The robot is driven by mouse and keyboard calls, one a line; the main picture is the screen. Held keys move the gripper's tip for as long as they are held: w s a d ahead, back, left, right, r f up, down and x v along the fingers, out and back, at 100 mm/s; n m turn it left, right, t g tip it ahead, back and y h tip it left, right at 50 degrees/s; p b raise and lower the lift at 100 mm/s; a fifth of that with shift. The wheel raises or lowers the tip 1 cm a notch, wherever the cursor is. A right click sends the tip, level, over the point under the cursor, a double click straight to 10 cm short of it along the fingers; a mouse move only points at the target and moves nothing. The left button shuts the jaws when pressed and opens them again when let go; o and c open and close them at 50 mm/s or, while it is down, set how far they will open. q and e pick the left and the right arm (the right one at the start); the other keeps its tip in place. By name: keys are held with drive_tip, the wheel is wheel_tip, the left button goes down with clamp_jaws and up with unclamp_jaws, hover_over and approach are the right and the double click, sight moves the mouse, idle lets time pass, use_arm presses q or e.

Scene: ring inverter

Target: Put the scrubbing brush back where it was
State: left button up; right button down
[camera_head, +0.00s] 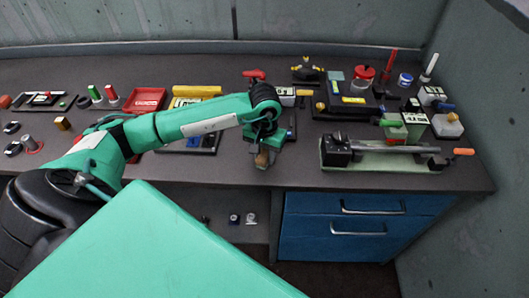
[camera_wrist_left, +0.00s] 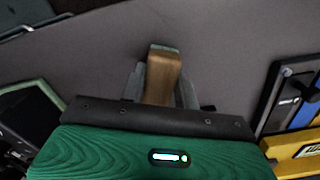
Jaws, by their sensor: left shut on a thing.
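The scrubbing brush shows as a brown wooden block (camera_wrist_left: 163,72) between the fingers of my left gripper (camera_wrist_left: 161,88) in the left wrist view. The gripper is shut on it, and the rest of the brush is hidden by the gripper. In the head view, my left gripper (camera_head: 264,154) points down near the front edge of the bench, with the brush's brown end (camera_head: 262,160) just visible at its tip. I cannot tell whether the brush touches the bench. My right gripper is not in view.
The dark bench (camera_head: 290,172) is bare around the gripper. A vise-like fixture (camera_head: 385,158) stands to the right. A red tray (camera_head: 146,99) and a yellow block (camera_head: 197,91) lie behind left. Several tools and bottles crowd the back right. Blue drawers (camera_head: 350,239) are below.

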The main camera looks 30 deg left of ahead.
sight(265, 153)
use_arm(q)
drive_tip(key=shift+f, duration=0.1)
drive_tip(key=o, duration=0.9)
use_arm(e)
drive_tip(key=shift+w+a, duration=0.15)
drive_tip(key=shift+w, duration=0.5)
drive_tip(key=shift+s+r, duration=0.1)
use_arm(q)
drive_tip(key=shift+r, duration=0.3)
wheel_tip(265, 153, up, 2)
drive_tip(key=shift+r+b, duration=0.2)
drive_tip(key=shift+b, duration=0.25)
wheel_tip(265, 153, up, 9)
drive_tip(key=shift+r+b, duration=0.15)
drive_tip(key=shift+b, duration=0.75)
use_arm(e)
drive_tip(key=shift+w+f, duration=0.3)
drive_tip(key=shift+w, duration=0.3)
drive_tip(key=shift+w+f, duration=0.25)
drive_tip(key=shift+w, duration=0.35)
